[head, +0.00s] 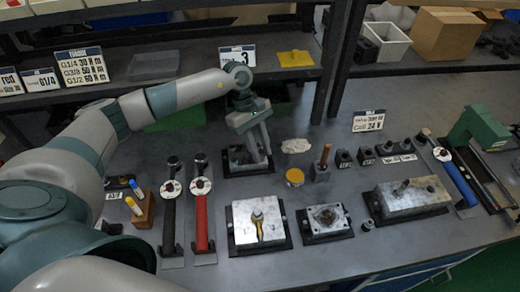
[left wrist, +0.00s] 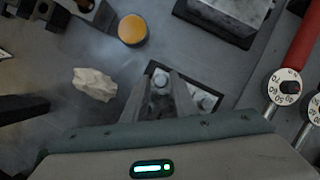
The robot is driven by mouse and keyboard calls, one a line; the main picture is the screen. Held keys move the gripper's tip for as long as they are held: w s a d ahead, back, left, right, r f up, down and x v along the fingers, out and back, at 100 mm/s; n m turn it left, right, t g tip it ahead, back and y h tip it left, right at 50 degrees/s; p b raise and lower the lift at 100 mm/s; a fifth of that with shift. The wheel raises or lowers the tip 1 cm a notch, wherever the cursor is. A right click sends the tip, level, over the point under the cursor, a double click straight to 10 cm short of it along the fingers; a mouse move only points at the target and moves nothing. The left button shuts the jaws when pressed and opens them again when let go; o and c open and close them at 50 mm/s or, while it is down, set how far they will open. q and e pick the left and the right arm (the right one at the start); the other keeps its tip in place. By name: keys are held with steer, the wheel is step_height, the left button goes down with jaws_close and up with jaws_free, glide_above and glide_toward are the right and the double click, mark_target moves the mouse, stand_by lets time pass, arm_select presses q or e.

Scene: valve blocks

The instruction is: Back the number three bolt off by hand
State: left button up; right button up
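A small dark-framed metal block (head: 236,158) with bolts stands at the back of the bench, partly hidden by my left gripper (head: 260,158). In the left wrist view, one bolt head (left wrist: 160,82) shows between the fingertips of my left gripper (left wrist: 159,79), and another bolt (left wrist: 205,102) is just right of the fingers. The fingers are apart, pointing down at the block; I see no clear contact with the bolt. A card with a 3 (head: 238,55) stands on the shelf behind. I cannot read numbers on the bolts. My right gripper is out of view.
A red-handled torque wrench (head: 202,215) and a black-handled one (head: 170,215) lie to the left. A yellow-lidded tin (head: 295,177) and a crumpled cloth (head: 296,146) lie right of the block. Two valve blocks (head: 243,230) (head: 312,220) sit in front. Shelf posts stand behind.

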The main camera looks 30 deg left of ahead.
arm_select(q)
steer(key=shift+b, duration=0.5)
stand_by(0.4)
jaws_close()
steer(key=n, duration=0.1)
steer(key=n+t, duration=0.1)
steer(key=n, duration=0.2)
steer(key=shift+s+n+t, duration=0.25)
steer(key=shift+n+t, duration=0.15)
steer(key=n, duration=0.2)
steer(key=n+t, duration=0.1)
steer(key=n, duration=0.1)
steer(key=shift+s+n+t+y, duration=0.15)
steer(key=shift+n+t+y, duration=0.15)
steer(key=n, duration=0.2)
steer(key=n+t+y, duration=0.1)
steer(key=n, duration=0.3)
steer(key=shift+s+d+n+t+y, duration=0.1)
steer(key=shift+d+n+t+y, duration=0.2)
steer(key=shift+t, duration=0.1)
steer(key=shift+n+t+y, duration=0.15)
steer(key=shift+n+y, duration=0.35)
steer(key=shift+n, duration=0.85)
steer(key=shift+n+t+y, duration=0.15)
steer(key=shift+n+y, duration=0.35)
steer(key=shift+n, duration=0.85)
